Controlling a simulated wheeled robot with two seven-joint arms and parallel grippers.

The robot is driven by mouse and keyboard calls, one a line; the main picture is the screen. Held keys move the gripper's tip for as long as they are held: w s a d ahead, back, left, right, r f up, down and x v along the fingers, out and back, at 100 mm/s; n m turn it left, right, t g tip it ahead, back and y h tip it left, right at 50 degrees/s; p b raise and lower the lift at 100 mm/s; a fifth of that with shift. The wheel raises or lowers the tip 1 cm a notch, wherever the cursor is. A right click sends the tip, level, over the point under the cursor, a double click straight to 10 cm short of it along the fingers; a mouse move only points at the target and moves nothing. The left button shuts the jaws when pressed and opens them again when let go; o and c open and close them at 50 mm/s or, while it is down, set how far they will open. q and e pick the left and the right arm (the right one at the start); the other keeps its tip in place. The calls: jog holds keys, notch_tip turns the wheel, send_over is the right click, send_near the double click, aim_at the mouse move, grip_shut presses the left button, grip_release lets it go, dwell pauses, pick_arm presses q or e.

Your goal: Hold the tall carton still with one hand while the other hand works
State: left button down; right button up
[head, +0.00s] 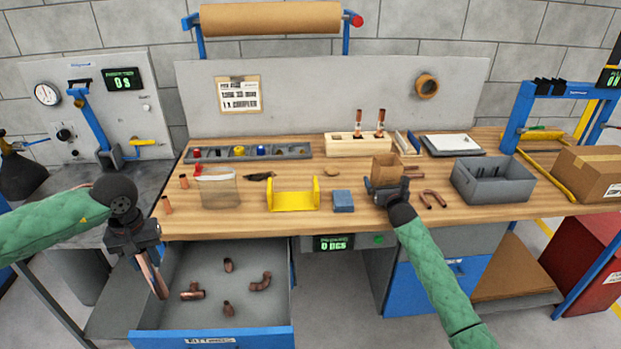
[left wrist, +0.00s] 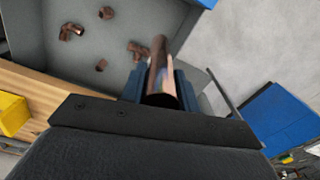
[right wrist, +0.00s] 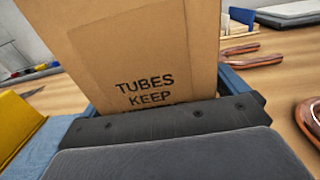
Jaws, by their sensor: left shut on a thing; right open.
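The tall brown carton (head: 384,167) stands upright on the workbench. In the right wrist view the carton (right wrist: 150,50) carries black print reading "TUBES KEEP", with lower text hidden by my gripper. My right gripper (head: 386,184) is open, with its blue fingers on either side of the carton's lower part; I cannot tell whether they touch it. My left gripper (head: 140,245) is shut on a copper tube (head: 154,277), held slanted over the left side of the open drawer. The tube (left wrist: 160,72) also shows between the blue fingers in the left wrist view.
The open drawer (head: 212,339) holds several copper fittings. On the workbench (head: 260,222) are a yellow stand (head: 292,201), a blue block (head: 343,201), a wooden rack (head: 345,146) with upright tubes, bent copper pieces (head: 433,198) and a grey bin (head: 492,180).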

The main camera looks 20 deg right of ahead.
jog(key=shift+c, duration=0.2)
jog(key=c, duration=1)
jog(key=shift+c, duration=0.2)
jog(key=o, duration=1.1)
jog(key=shift+s, duration=0.1)
jog(key=s, duration=0.4)
jog(key=s+a, duration=0.1)
jog(key=s, duration=0.2)
jog(key=s+a, duration=0.1)
jog(key=s, duration=0.3)
jog(key=shift+s+a, duration=0.1)
jog(key=shift+s, duration=0.2)
